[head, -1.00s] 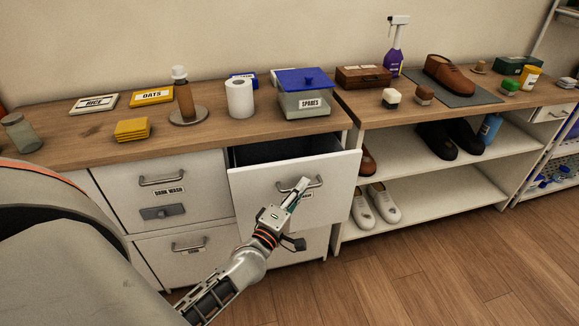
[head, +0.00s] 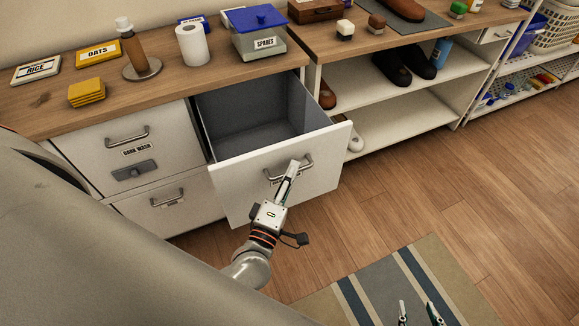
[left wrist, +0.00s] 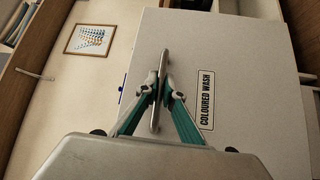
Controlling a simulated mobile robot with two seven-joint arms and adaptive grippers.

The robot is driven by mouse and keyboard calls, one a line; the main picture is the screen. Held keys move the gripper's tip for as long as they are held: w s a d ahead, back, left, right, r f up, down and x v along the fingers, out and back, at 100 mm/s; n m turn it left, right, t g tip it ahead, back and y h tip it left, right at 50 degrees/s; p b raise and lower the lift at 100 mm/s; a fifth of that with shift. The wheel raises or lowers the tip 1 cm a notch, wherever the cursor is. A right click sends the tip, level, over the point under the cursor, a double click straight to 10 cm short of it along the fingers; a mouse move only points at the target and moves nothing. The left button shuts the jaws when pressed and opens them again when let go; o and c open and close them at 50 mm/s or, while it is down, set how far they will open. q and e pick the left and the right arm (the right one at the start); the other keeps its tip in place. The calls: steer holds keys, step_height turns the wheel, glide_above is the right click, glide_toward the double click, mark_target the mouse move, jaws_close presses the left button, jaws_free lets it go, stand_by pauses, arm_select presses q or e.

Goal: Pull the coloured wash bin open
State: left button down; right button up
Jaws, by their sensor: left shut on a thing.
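The coloured wash bin (head: 235,185) is a white drawer, pulled well out of the cabinet, its grey inside empty. Its "COLOURED WASH" label (left wrist: 207,98) reads clearly in the left wrist view. My left gripper (head: 292,168) is shut on the bin's metal bar handle (head: 306,162). The left wrist view shows its two fingers (left wrist: 161,90) on either side of the handle bar. My right gripper (head: 418,308) is at the bottom edge of the head view, its two fingertips apart with nothing between them.
The dark wash drawer (head: 100,150) beside it is closed. The wooden counter (head: 170,85) above carries a spares box (head: 258,42), a paper roll (head: 192,46) and tins. Open shoe shelves (head: 375,110) stand to the right. The floor (head: 420,185) in front is clear, with a striped rug (head: 385,285).

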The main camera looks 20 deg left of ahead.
arm_select(q)
steer(key=c, duration=2.4)
jaws_free()
steer(key=shift+c, duration=0.2)
arm_select(e)
steer(key=shift+s, duration=0.1)
arm_select(q)
steer(key=s+f, duration=0.1)
steer(key=s, duration=1.1)
steer(key=shift+d+f, duration=0.25)
steer(key=shift+d, duration=0.2)
steer(key=d+f+m+g+h+p, duration=0.2)
steer(key=d+f+m+g+h, duration=0.3)
steer(key=m, duration=0.8)
steer(key=s+a+f+m+g+y+p, duration=0.1)
steer(key=s+a+f+m+g, duration=0.2)
steer(key=a+f+m, duration=0.2)
step_height(320, 180, down, 2)
steer(key=m, duration=0.3)
steer(key=shift+s+a+f+m+g, duration=0.2)
steer(key=shift+s+a+m+g, duration=0.1)
steer(key=shift+g, duration=0.1)
arm_select(e)
steer(key=shift+s+a+r, duration=0.15)
steer(key=shift+a+r, duration=0.05)
steer(key=shift+r, duration=0.2)
steer(key=shift+s+a+r, duration=0.15)
steer(key=shift+r, duration=0.25)
